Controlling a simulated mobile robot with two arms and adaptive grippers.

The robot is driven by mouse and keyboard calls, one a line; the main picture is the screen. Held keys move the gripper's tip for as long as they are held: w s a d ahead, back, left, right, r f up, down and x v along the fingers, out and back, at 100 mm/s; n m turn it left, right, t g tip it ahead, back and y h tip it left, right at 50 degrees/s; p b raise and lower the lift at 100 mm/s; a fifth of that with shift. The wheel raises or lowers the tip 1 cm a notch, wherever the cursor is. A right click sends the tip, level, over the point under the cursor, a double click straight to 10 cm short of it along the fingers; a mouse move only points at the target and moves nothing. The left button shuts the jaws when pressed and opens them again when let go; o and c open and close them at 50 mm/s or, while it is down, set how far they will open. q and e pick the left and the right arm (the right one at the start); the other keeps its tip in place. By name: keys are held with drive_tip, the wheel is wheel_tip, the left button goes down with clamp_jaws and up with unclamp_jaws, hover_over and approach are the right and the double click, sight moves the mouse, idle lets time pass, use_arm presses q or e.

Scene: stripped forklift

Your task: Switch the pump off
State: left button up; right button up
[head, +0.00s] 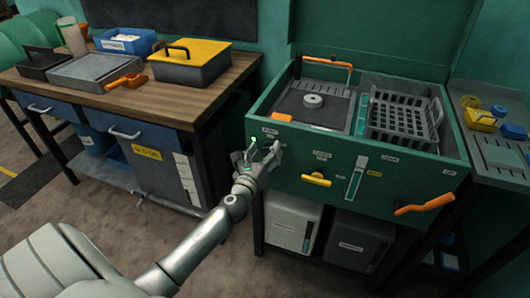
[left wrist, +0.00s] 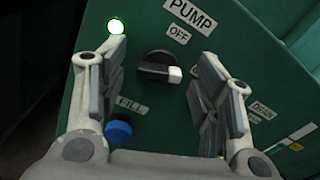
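The pump knob (left wrist: 158,68) is black with a white pointer end, on the green front panel under the labels PUMP and OFF. In the left wrist view its pointer end faces right, away from the OFF label above it. A lamp (left wrist: 116,27) at the panel's upper left glows green-white. My left gripper (left wrist: 160,85) is open, with its fingers on either side of the knob and apart from it. In the head view my left gripper (head: 262,152) is in front of the left end of the panel and hides the knob. My right gripper is not in view.
A blue button (left wrist: 118,131) sits below the knob by the FILL label. The green unit (head: 340,152) also carries a yellow handle (head: 316,179), an orange lever (head: 424,204) and a grey basket (head: 400,118). A wooden bench (head: 130,100) stands to the left.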

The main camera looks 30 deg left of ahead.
use_arm(q)
drive_tip(key=c, duration=0.9)
drive_tip(key=shift+c, duration=0.2)
drive_tip(key=shift+f+n, duration=0.1)
drive_tip(key=shift+n, duration=1.1)
drive_tip(key=n, duration=0.4)
drive_tip(key=shift+b, duration=0.4)
drive_tip(key=n, duration=0.4)
drive_tip(key=shift+a+f, duration=0.1)
drive_tip(key=shift+f+n, duration=0.1)
drive_tip(key=shift+n, duration=1.7)
